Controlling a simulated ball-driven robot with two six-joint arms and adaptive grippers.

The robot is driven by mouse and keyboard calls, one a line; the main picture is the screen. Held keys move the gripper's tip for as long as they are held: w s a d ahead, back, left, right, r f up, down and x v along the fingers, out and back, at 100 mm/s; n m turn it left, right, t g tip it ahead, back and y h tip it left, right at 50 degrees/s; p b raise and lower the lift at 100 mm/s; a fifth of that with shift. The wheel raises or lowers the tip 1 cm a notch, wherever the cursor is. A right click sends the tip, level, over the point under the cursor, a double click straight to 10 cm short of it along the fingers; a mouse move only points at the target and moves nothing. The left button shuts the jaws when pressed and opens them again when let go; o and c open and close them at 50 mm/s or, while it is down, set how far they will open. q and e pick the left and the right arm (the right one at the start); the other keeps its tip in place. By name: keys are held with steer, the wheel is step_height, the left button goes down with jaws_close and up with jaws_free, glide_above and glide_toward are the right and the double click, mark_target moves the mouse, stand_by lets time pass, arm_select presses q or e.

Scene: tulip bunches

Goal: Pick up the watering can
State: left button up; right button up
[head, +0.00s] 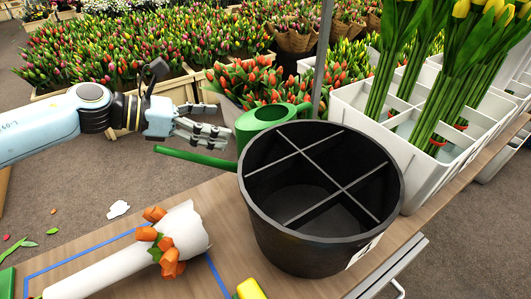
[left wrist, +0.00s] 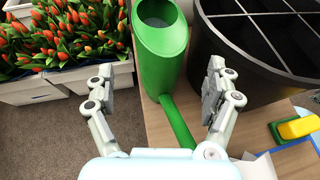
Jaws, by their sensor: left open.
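The green watering can (head: 262,122) stands upright on the wooden table, behind and left of the black divided bucket, which hides part of it. Its long spout (head: 195,156) points left past the table edge. My left gripper (head: 217,130) is open and empty, just left of the can and above the spout. In the left wrist view the can (left wrist: 160,55) shows between and beyond the spread fingers of my left gripper (left wrist: 157,88), with no visible contact. The spout runs down between them. My right gripper is not in view.
The black bucket (head: 252,210) stands close to the can's right side. A paper-wrapped orange tulip bunch (head: 180,235) lies on the table (head: 205,200) inside blue tape. A white crate (head: 345,105) with yellow tulips stands behind right, beside a grey post (head: 322,55). A yellow object (head: 250,289) lies in front.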

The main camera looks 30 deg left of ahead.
mark_target(240, 125)
arm_select(q)
steer(key=b+x, duration=0.2)
steer(key=x, duration=0.6)
steer(key=shift+w+d+f, duration=0.15)
steer(key=shift+w, duration=0.2)
steer(key=shift+w+d+f, duration=0.1)
steer(key=shift+w+d, duration=0.2)
steer(key=c, duration=1.3)
steer(key=shift+c, duration=0.9)
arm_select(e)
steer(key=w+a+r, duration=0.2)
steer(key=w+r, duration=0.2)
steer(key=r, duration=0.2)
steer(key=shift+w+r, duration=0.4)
arm_select(q)
steer(key=shift+r, duration=0.25)
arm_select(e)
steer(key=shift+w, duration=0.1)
